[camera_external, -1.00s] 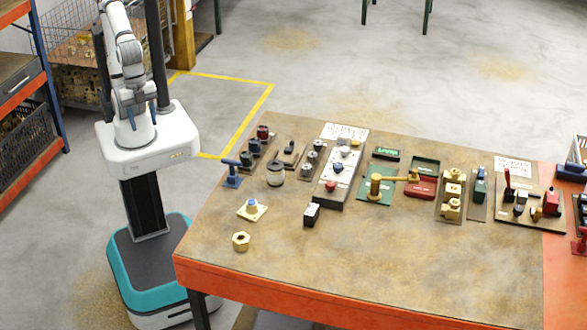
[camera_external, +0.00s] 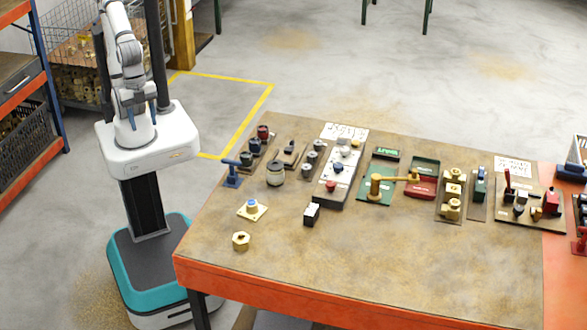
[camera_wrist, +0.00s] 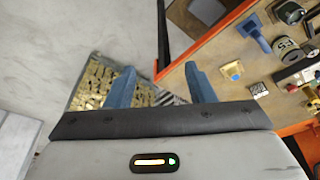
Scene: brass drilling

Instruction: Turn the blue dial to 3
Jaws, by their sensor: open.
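A dark blue round knob (camera_external: 254,146) sits between a red and a green one on a board at the table's left back; its markings are too small to read. A pale square plate with a small blue knob (camera_external: 252,204) lies nearer the front left, and it also shows in the wrist view (camera_wrist: 232,70). I cannot tell for certain which is the blue dial. My gripper (camera_external: 140,108) is open and empty above my base, left of the table and apart from everything on it. Its two blue fingers (camera_wrist: 161,87) are spread in the wrist view.
A blue lever (camera_external: 232,172), a round grey-topped gauge (camera_external: 275,175), a brass nut (camera_external: 240,241) and a black-and-white block (camera_external: 311,214) stand near the knobs. Several control panels fill the back of the table (camera_external: 400,255). Its front middle is clear. A wire basket (camera_external: 75,75) stands behind me.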

